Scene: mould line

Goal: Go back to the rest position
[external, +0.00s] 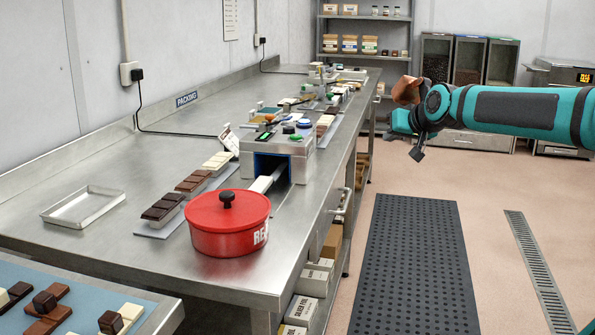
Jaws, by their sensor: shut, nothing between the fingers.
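My gripper (419,150) is at the end of my teal and dark arm, which reaches in from the right edge of the external view. It hangs in the air over the floor, to the right of the steel bench (110,258) and apart from it. It points down and looks small and dark. Its fingers are closed with nothing seen between them.
On the bench stand a red lidded pot (228,238), a grey machine (290,140), chocolate bars (190,184) and an empty metal tray (84,206). A black mat (415,260) lies on open floor. Shelves (365,18) and bins (468,60) stand behind.

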